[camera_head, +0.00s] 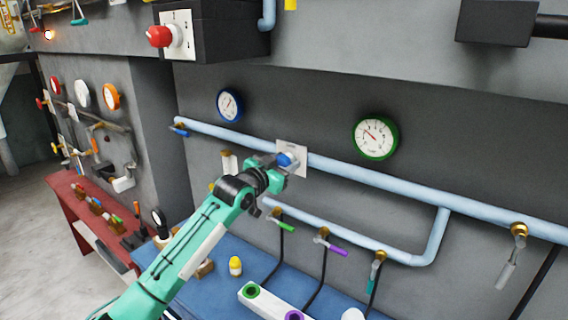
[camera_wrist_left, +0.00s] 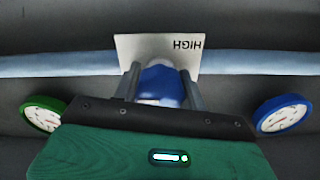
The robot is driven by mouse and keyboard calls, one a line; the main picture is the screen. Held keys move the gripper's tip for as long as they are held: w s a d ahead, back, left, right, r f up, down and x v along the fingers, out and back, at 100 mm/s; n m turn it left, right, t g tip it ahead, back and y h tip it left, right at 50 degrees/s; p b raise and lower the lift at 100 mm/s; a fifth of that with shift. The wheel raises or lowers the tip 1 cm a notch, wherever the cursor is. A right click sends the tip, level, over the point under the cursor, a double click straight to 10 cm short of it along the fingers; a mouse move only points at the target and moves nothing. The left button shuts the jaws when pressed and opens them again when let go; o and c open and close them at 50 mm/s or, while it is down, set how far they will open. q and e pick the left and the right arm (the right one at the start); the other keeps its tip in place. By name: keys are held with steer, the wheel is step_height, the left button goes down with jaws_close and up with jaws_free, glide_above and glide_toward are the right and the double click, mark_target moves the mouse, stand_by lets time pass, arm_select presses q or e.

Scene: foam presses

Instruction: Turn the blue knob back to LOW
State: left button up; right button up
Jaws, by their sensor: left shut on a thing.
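The blue knob (camera_head: 285,160) sits on a white plate (camera_head: 299,154) on the wall, in front of the light blue pipe. My left gripper (camera_head: 281,165) reaches it from the lower left and is shut on it. In the left wrist view the blue knob (camera_wrist_left: 161,84) is between the two grey fingers (camera_wrist_left: 162,90). The plate (camera_wrist_left: 140,44) behind it reads HIGH, upside down in that view, at its upper right. The knob's pointer and the LOW marking cannot be made out. My right gripper is in neither view.
A blue-rimmed gauge (camera_head: 229,105) and a green-rimmed gauge (camera_head: 375,137) hang on the wall either side of the plate. A red knob (camera_head: 158,36) is on the dark box above. Below are valves on a lower pipe (camera_head: 345,240) and a blue table (camera_head: 222,262).

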arm_select(q)
steer(key=shift+n, duration=0.3)
steer(key=n, duration=0.2)
steer(key=shift+n, duration=0.4)
steer(key=n+p, duration=0.2)
steer(key=n, duration=0.3)
steer(key=n+p, duration=0.2)
steer(key=n, duration=0.3)
steer(key=shift+r+n, duration=0.15)
steer(key=shift+n, duration=0.25)
steer(key=n+p, duration=0.2)
steer(key=n, duration=0.1)
steer(key=shift+n, duration=0.3)
